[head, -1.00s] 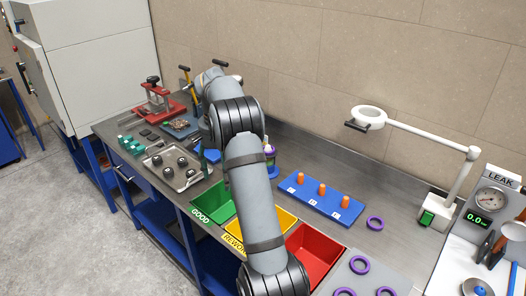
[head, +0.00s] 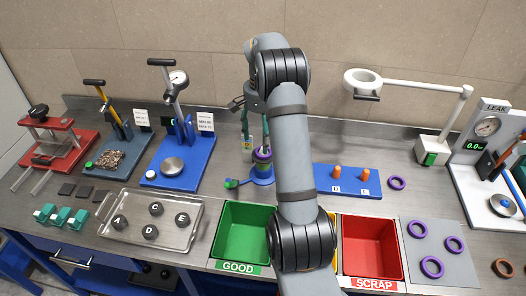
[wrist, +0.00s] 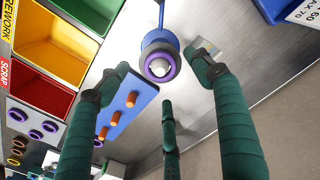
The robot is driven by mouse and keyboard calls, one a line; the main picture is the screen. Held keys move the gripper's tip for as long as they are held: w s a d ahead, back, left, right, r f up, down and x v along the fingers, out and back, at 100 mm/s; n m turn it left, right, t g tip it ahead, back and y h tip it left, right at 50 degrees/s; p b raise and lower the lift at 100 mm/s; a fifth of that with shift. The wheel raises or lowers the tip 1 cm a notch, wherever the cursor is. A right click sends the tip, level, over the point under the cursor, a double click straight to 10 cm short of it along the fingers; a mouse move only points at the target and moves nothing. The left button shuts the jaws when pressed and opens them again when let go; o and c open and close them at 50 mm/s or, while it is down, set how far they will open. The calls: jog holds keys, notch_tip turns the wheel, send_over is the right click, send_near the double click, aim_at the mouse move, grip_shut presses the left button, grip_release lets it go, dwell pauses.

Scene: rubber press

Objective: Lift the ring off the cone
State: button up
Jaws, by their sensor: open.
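A purple ring (head: 262,154) sits around the upper part of an upright cone on a blue stand (head: 262,174) near the middle of the bench, partly hidden by my arm. In the wrist view, the ring (wrist: 158,64) encircles the cone's pale tip (wrist: 159,67), seen from above. My gripper (wrist: 160,88) is open and empty, with its green fingers spread. Two fingertips lie to either side of the ring in that view, and the third lies below it. In the head view, my gripper (head: 248,128) is just above and left of the ring. I see no contact.
A blue pegboard (head: 345,181) with orange pegs stands right of the cone. Green (head: 243,232) and red (head: 372,246) bins line the front. A blue gauge stand (head: 180,150) is to the left. Loose purple rings (head: 432,266) lie at right.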

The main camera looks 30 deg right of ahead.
jog(key=shift+s+d+f, duration=0.1)
jog(key=shift+d+f, duration=0.05)
jog(key=shift+f, duration=0.15)
notch_tip(320, 180, down, 4)
jog(key=shift+s+d+f+p, duration=0.1)
jog(key=shift+s+f+p, duration=0.05)
jog(key=shift+p, duration=0.75)
jog(key=shift+f, duration=0.2)
jog(key=c, duration=0.3)
jog(key=c, duration=0.8)
jog(key=shift+r, duration=0.1)
